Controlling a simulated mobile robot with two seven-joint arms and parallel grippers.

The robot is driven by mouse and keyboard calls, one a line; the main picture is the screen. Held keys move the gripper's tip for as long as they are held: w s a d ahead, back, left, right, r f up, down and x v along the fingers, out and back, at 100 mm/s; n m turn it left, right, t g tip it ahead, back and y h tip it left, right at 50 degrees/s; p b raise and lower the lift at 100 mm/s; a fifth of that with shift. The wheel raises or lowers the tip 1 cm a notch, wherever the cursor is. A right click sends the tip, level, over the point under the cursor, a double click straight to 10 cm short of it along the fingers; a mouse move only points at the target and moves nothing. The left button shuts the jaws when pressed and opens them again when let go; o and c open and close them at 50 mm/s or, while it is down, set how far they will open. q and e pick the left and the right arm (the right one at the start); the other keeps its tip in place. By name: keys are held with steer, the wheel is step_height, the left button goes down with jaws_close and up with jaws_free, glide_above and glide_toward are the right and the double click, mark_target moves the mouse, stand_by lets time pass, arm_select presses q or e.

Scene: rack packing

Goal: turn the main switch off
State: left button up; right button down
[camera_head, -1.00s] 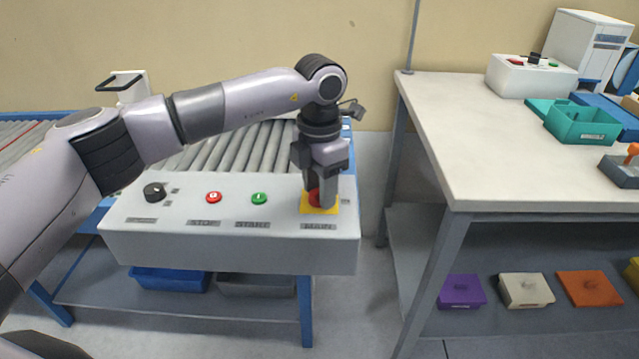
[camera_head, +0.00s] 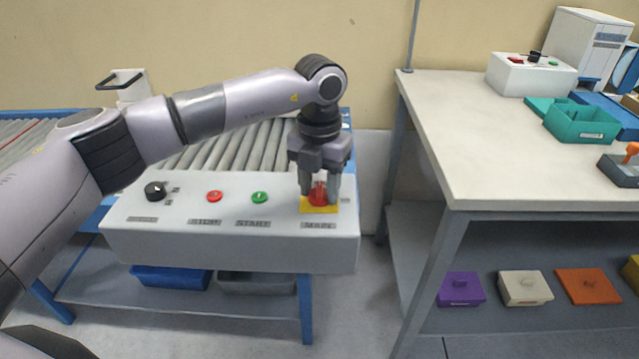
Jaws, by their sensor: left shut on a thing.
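The main switch (camera_head: 319,197) is a red knob on a yellow plate (camera_head: 318,209), at the right end of the white control panel (camera_head: 230,246), above a label reading MAIN. My left gripper (camera_head: 320,196) points down over it, with one finger on each side, shut on the red knob. The fingers hide the sides of the knob. My right gripper is not in view.
A red STOP button (camera_head: 214,197), a green START button (camera_head: 260,198) and a black knob (camera_head: 154,191) sit left on the panel. A roller conveyor (camera_head: 235,146) lies behind. A white-topped table (camera_head: 470,130) stands to the right.

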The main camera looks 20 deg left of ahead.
mark_target(320, 188)
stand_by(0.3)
arm_select(q)
steer(key=o, duration=1.1)
steer(key=shift+c, duration=0.2)
steer(key=shift+r, duration=3.65)
